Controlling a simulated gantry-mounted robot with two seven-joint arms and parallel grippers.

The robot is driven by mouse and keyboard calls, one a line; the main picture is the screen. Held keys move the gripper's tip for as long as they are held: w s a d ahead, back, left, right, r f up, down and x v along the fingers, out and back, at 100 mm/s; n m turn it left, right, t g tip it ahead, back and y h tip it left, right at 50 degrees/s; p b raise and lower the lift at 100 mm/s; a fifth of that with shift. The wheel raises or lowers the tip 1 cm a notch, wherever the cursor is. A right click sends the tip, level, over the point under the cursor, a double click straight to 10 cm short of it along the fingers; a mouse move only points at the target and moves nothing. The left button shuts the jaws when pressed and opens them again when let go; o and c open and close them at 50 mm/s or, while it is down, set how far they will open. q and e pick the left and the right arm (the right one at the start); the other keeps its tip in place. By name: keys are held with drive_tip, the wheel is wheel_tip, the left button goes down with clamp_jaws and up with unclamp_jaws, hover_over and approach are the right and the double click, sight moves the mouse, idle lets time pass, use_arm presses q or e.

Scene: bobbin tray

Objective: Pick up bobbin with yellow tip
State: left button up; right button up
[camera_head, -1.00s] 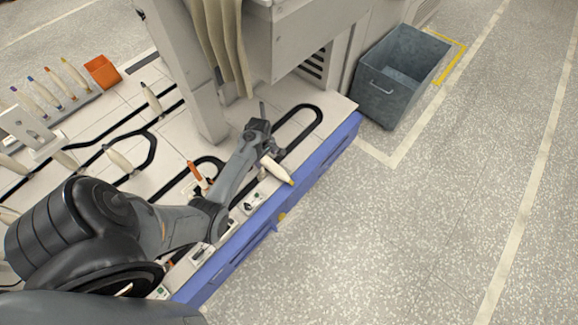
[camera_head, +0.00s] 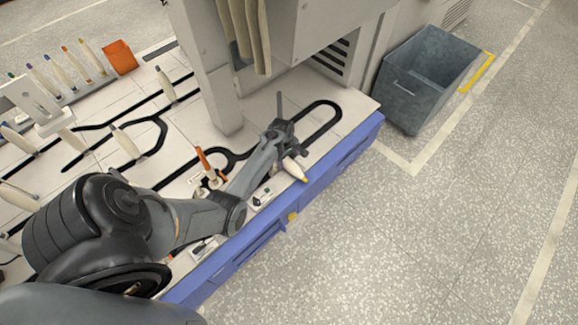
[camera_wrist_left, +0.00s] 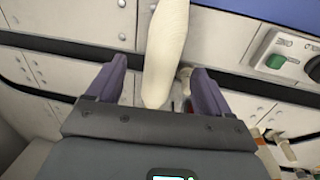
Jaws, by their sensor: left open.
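A cream bobbin with a yellow tip (camera_head: 293,168) is at the blue front edge of the white table in the head view, its yellow end pointing toward the lower right. My left gripper (camera_head: 287,142) is right at its other end and partly hides it. In the left wrist view the bobbin (camera_wrist_left: 167,45) reaches from the top edge down into the gap between the two fingers of my left gripper (camera_wrist_left: 159,80). The fingers are apart, with space on both sides of the bobbin. The yellow tip is out of that view. My right gripper is not in view.
A machine column (camera_head: 208,75) stands behind the arm. An orange-brown upright piece (camera_head: 203,160) stands beside my forearm. Several bobbins with coloured tips stand in a rack at the far left, near an orange box (camera_head: 120,57). A grey bin (camera_head: 428,80) is on the floor at right.

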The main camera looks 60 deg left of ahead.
sight(288, 162)
use_arm(q)
drive_tip(key=shift+f+b, duration=0.3)
drive_tip(key=shift+f, duration=0.15)
wheel_tip(288, 162, down, 4)
drive_tip(key=b, duration=0.3)
drive_tip(key=shift+a+r, duration=0.1)
drive_tip(key=shift+r, duration=0.05)
drive_tip(key=shift+f+b, duration=0.25)
drive_tip(key=shift+b, duration=0.15)
drive_tip(key=shift+w, duration=0.1)
drive_tip(key=shift+r, duration=0.1)
drive_tip(key=c, duration=1.2)
